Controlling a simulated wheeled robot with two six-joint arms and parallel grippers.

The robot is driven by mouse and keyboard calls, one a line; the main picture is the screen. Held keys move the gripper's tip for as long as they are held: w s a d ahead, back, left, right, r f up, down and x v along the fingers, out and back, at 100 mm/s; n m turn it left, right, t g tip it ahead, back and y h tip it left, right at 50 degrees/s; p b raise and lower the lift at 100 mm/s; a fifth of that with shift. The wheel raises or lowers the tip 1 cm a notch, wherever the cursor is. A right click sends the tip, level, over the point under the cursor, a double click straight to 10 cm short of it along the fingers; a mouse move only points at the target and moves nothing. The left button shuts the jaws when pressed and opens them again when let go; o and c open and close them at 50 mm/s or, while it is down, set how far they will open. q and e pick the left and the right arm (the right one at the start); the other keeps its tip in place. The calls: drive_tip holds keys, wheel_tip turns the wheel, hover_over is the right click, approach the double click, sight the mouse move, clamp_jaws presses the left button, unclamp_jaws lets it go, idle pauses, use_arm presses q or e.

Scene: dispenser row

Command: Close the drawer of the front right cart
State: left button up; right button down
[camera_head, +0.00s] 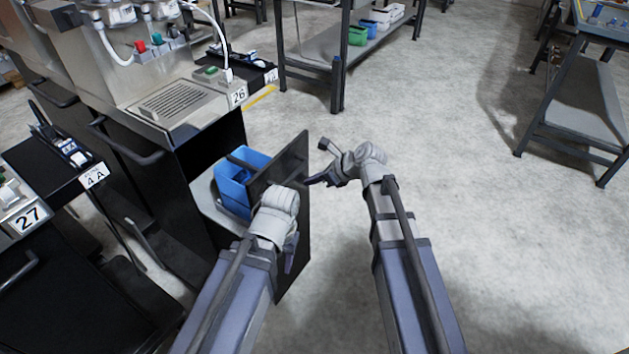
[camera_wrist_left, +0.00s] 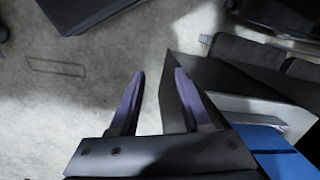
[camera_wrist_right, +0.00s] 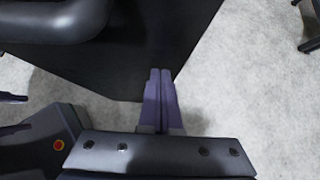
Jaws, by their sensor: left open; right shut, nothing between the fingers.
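The drawer (camera_head: 206,199) of the black cart (camera_head: 213,143) under the dispenser marked 26 stands open. Its tall black front panel (camera_head: 294,160) is pulled out to the right, with a blue bin (camera_head: 234,188) behind it. My left gripper (camera_head: 290,255) is open at the panel's near side; its fingers (camera_wrist_left: 157,82) straddle the dark panel's edge in the left wrist view, contact unclear. My right gripper (camera_head: 312,181) is shut and empty beside the panel's outer face. In the right wrist view its fingertips (camera_wrist_right: 160,72) overlap the dark panel (camera_wrist_right: 150,40), with a handle (camera_wrist_right: 55,20) at upper left.
A second black cart with a dispenser marked 27 (camera_head: 29,218) stands at the lower left. A grey shelf table (camera_head: 320,45) with small coloured bins stands at the back, another (camera_head: 575,100) at the right. The floor (camera_head: 470,200) right of the drawer is clear.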

drive_tip(key=w+a, duration=0.5)
drive_tip(key=a, duration=0.1)
drive_tip(key=w+a, duration=0.4)
drive_tip(key=a, duration=0.3)
drive_tip(key=w+a, duration=0.5)
drive_tip(key=a, duration=0.2)
drive_tip(key=shift+w, duration=0.3)
drive_tip(key=shift+w+a, duration=0.1)
drive_tip(key=shift+a+r, duration=0.1)
drive_tip(key=s+d, duration=0.3)
drive_tip(key=d, duration=0.1)
drive_tip(key=shift+s+r+p, duration=0.1)
drive_tip(key=shift+r+p, duration=0.2)
drive_tip(key=shift+p, duration=0.05)
use_arm(q)
wheel_tip(320, 180, up, 7)
drive_tip(key=p, duration=0.6)
drive_tip(key=shift+s+a, duration=0.25)
drive_tip(key=shift+a, duration=0.15)
use_arm(e)
drive_tip(key=v, duration=0.9)
drive_tip(key=shift+d, duration=0.2)
